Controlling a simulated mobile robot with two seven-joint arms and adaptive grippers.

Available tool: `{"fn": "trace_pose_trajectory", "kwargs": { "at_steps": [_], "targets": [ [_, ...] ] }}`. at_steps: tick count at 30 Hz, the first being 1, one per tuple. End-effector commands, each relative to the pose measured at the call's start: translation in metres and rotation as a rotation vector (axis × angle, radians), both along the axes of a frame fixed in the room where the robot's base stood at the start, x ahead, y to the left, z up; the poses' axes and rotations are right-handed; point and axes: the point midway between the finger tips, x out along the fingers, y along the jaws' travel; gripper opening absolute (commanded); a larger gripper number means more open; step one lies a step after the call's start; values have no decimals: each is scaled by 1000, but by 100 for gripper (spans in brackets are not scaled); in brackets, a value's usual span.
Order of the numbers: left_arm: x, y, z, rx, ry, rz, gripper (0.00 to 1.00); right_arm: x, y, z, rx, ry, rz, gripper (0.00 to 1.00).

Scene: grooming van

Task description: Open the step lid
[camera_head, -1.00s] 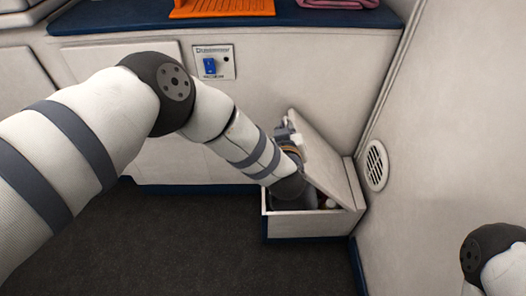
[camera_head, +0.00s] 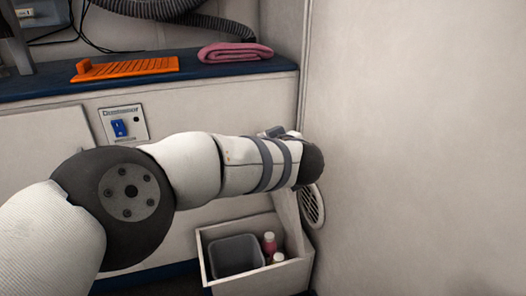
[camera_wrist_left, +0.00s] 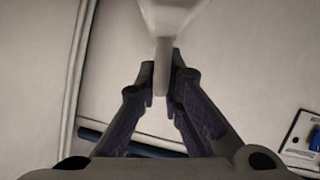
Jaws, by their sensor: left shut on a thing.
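The step box (camera_head: 290,280) stands low in the corner, with its inside showing from above. Its pale lid (camera_head: 287,215) is raised and stands steeply up at the box's right side, partly behind my left arm. In the left wrist view my left gripper (camera_wrist_left: 168,85) is shut on a narrow pale edge of the lid (camera_wrist_left: 174,16). In the head view my left forearm and wrist hide the fingers and the lid's upper part. My right gripper is not in view.
The box holds a grey bin (camera_head: 236,255) and small pink bottles (camera_head: 269,244). A round vent (camera_head: 313,206) is on the right wall close to my wrist. The blue counter above carries an orange slotted piece (camera_head: 125,68) and a folded pink towel (camera_head: 235,52).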

Motion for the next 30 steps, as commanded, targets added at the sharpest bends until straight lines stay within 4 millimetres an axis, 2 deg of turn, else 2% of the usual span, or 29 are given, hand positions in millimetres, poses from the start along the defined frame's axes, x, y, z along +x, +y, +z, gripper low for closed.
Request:
{"fn": "trace_pose_trajectory", "kwargs": {
  "at_steps": [11,12,23,26,30],
  "targets": [
    [0,0,-1,-1,3,0,0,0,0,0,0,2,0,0],
    [0,0,-1,-1,3,0,16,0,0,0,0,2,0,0],
    [-1,-1,0,0,2,0,16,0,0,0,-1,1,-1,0],
    [-10,-3,4,1,2,-2,16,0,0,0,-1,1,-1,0],
    [-36,-7,15,3,1,-3,16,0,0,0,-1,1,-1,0]
  ]
}}
